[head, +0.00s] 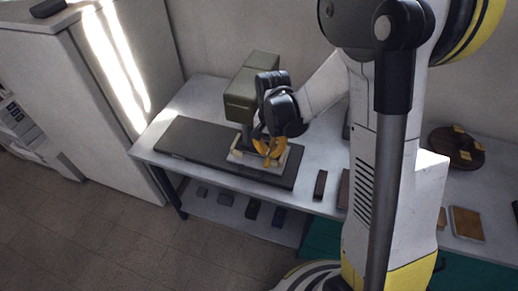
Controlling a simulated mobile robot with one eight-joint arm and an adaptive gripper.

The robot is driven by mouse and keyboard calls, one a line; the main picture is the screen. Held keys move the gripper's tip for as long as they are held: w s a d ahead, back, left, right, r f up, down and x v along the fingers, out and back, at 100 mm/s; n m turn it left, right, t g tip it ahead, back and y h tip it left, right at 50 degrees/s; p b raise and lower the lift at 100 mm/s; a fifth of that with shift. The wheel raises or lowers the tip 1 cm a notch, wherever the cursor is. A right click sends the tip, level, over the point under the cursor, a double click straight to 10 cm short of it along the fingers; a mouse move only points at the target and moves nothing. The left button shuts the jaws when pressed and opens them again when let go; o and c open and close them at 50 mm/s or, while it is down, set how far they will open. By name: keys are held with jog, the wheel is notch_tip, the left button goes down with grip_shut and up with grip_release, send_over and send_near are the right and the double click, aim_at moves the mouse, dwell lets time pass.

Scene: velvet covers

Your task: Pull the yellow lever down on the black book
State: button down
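In the head view, a flat black slab (200,141), which may be the black book, lies on the white table. A pale cream block (280,168) rests on its right part. A yellow curved piece (271,147) sits just above the block; it may be the lever, but I cannot tell it clearly from my fingers. My gripper (262,136) reaches down from the right to this yellow piece, touching or very close to it. The fingertips are too small and overlapped to show whether they are open or shut.
A dark green box-shaped machine head (250,90) stands right behind my gripper. Small dark blocks (321,184) lie on the table to the right. A round brown board (456,148) is at the far right. A lower shelf (215,208) holds several small dark items. A white cabinet (80,90) stands at left.

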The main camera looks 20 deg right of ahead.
jog(key=shift+w+d, duration=0.1)
notch_tip(320, 180, up, 25)
jog(key=p, duration=1.6)
jog(key=shift+s+a+f+p, duration=0.15)
jog(key=shift+s+a+p, duration=0.1)
jog(key=shift+p, duration=0.05)
jog(key=s+f+n+t+b, duration=0.3)
jog(key=s+f+b, duration=0.3)
jog(key=b, duration=0.8)
jog(key=s+f+n+t+b, duration=0.4)
jog(key=s+f+b, duration=0.3)
jog(key=f+b, duration=0.4)
jog(key=b, duration=0.3)
jog(key=shift+f+b, duration=0.3)
jog(key=shift+b, duration=0.05)
